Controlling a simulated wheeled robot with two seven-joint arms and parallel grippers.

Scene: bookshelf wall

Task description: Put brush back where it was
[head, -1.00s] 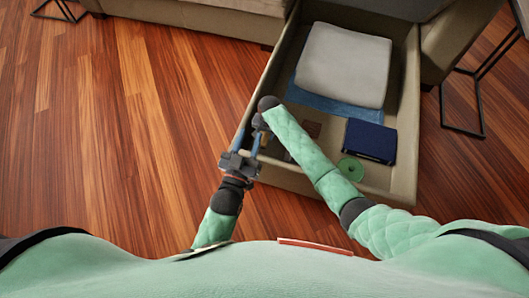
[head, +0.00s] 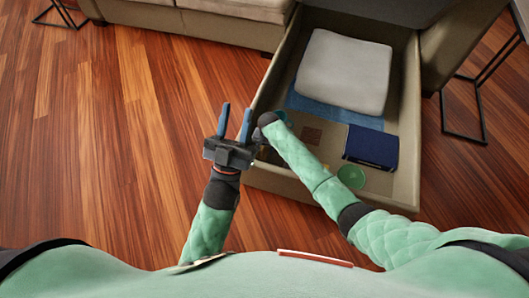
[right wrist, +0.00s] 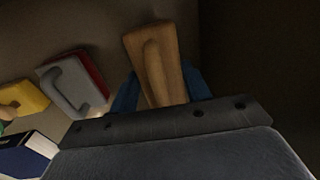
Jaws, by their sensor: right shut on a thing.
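A wooden brush (right wrist: 155,65) with a raised handle fills the gap between the blue fingers of my right gripper (right wrist: 160,88) in the right wrist view. The gripper is shut on it. I cannot tell whether the brush touches the drawer floor. My left gripper (head: 236,119) is open and empty, fingers upright, just outside the drawer's left wall.
The right wrist view shows a red block with grey handle (right wrist: 75,88) and yellow thing (right wrist: 24,99).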

